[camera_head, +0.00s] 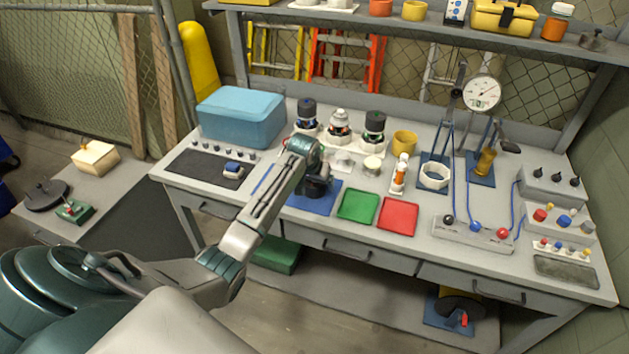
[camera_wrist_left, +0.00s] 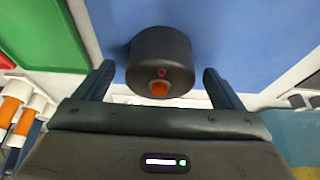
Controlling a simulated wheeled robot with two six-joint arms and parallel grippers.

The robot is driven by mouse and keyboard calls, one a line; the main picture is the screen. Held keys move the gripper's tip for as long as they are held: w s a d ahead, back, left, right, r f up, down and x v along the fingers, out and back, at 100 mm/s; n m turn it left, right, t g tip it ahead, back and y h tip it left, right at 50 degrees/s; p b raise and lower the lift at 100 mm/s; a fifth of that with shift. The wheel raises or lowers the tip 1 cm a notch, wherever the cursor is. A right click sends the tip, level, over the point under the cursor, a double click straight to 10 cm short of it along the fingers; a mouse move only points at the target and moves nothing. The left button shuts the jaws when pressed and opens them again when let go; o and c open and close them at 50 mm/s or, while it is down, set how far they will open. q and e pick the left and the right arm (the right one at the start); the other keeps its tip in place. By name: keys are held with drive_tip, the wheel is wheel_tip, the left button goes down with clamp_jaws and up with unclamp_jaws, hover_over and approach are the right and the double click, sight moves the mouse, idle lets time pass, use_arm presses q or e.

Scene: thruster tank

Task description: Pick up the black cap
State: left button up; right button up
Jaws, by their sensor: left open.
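A black cylindrical cap (camera_wrist_left: 160,60) with an orange spot on the face toward the camera is at the blue mat (camera_wrist_left: 250,35). My left gripper (camera_wrist_left: 158,85) is open, with one finger on each side of the cap and visible gaps between. In the head view, the left gripper (camera_head: 317,187) is low over the blue mat (camera_head: 320,204) and largely hides the cap. I cannot tell how deep the cap sits between the fingers. My right gripper is not in view.
A green tray (camera_head: 358,206) and a red tray (camera_head: 398,216) lie right of the mat. Behind stand several units, including a dark-topped one (camera_head: 375,125), and a yellow cup (camera_head: 404,143). A blue box (camera_head: 240,117) stands back left. An orange-and-white bottle (camera_head: 399,174) is to the right.

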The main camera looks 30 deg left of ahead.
use_arm(q)
drive_tip(key=shift+x, duration=1)
drive_tip(key=c, duration=1)
drive_tip(key=shift+c, duration=0.3)
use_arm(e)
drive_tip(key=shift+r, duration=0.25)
use_arm(q)
drive_tip(key=shift+r, duration=0.15)
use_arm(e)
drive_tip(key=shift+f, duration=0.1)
